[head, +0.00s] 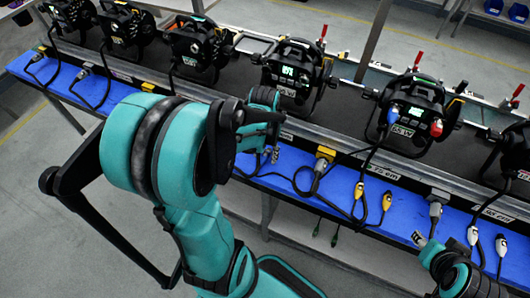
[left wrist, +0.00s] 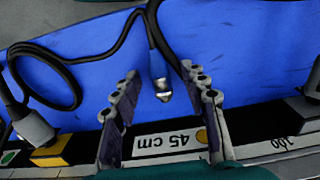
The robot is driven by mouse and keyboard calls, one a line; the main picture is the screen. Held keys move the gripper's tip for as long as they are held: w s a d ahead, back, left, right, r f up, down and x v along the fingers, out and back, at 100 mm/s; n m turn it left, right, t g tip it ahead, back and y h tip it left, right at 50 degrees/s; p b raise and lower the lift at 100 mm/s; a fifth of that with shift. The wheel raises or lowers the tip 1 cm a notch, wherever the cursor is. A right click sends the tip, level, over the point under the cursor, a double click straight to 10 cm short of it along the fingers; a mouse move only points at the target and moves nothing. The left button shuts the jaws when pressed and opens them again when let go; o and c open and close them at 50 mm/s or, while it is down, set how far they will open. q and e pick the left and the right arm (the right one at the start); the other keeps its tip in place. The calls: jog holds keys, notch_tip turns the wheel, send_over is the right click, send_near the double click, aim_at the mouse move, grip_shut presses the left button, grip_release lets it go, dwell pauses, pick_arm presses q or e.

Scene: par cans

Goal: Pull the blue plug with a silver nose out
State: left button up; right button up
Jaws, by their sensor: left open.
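In the left wrist view a plug with a dark bluish body (left wrist: 156,61) and a silver nose (left wrist: 163,88) lies over the blue mat on its dark cable. My left gripper (left wrist: 163,80) is open, with one finger on each side of the plug and a gap to both. In the head view my left gripper (head: 265,145) hangs over the blue strip and hides part of it. Another bright blue plug (head: 393,115) sits in the back of a par can; its nose is hidden. My right gripper (head: 430,249) is at the lower right, its opening unclear.
Several black par cans (head: 295,75) stand in a row on the dark bench. The blue strip (head: 340,190) along its front carries loose cables, with yellow (head: 386,200) and white (head: 473,234) plugs.

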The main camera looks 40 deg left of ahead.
aim_at(265, 156)
pick_arm(q)
notch_tip(265, 156, up, 12)
dwell(0.6)
jog(key=shift+s+d, duration=0.1)
jog(key=d+f+t+b, duration=0.2)
jog(key=d, duration=0.2)
jog(key=s+d+f+m+t+b, duration=0.1)
jog(key=d+f+t+b, duration=0.1)
jog(key=d, duration=0.2)
jog(key=d+f+m+t+b, duration=0.1)
jog(key=d+f+t+b, duration=0.1)
jog(key=d, duration=0.3)
jog(key=shift+s+f+b, duration=0.25)
jog(key=shift+f+b, duration=0.1)
jog(key=shift+f, duration=0.25)
jog(key=shift+d+f+m+t, duration=0.15)
jog(key=shift+d+m+t, duration=0.15)
jog(key=shift+d+t, duration=0.2)
